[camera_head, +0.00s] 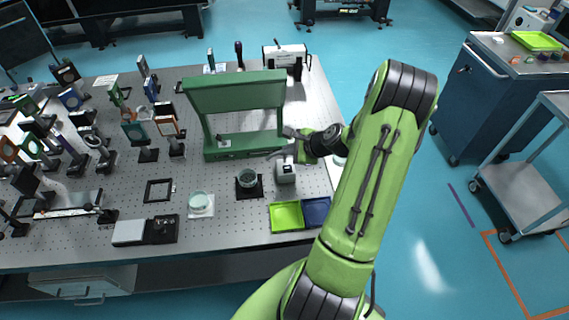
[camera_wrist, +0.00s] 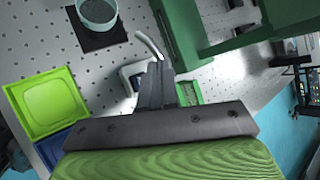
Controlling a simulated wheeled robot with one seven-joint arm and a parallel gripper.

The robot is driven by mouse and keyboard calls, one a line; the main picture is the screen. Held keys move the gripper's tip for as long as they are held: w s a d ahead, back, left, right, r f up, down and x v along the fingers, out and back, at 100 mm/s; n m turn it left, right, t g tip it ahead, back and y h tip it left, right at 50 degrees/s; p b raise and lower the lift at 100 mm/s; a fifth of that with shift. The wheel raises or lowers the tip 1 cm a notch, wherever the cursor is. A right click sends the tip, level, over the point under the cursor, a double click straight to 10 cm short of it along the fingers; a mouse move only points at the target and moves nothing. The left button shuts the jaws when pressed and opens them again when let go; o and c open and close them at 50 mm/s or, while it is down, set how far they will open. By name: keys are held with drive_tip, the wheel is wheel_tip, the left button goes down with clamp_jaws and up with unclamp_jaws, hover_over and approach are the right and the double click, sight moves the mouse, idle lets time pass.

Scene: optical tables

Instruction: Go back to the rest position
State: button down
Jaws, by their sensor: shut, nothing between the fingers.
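My gripper (camera_head: 287,142) is over the right part of the optical table (camera_head: 225,222), in front of the green frame-shaped stand (camera_head: 236,92). In the wrist view my gripper (camera_wrist: 158,70) has its fingers together with nothing held. A small white device with a curved spout (camera_head: 285,172) is just below it in the head view. In the wrist view this white device (camera_wrist: 130,73) is partly hidden behind the fingers. How far the fingertips are from the device or the stand is hard to tell.
A green tray (camera_head: 286,216) and a blue tray (camera_head: 316,211) sit at the table's front right. A glass dish (camera_head: 247,178) stands on a black plate. Crowded optics mounts fill the left.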

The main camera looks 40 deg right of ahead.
drive_tip(key=s+a+r+n+g, duration=0.2)
drive_tip(key=a+r+n+g, duration=0.2)
drive_tip(key=a+r+n, duration=1.15)
drive_tip(key=s+a+r+n, duration=0.3)
drive_tip(key=s+a+n, duration=0.2)
drive_tip(key=s, duration=0.3)
drive_tip(key=s+a+r+n+h, duration=0.1)
drive_tip(key=s+a+r+n, duration=0.2)
drive_tip(key=s, duration=0.6)
drive_tip(key=shift+a+n, duration=1.05)
drive_tip(key=shift+a, duration=0.2)
drive_tip(key=c, duration=1.8)
unclamp_jaws()
drive_tip(key=shift+r, duration=0.1)
drive_tip(key=shift+c, duration=0.2)
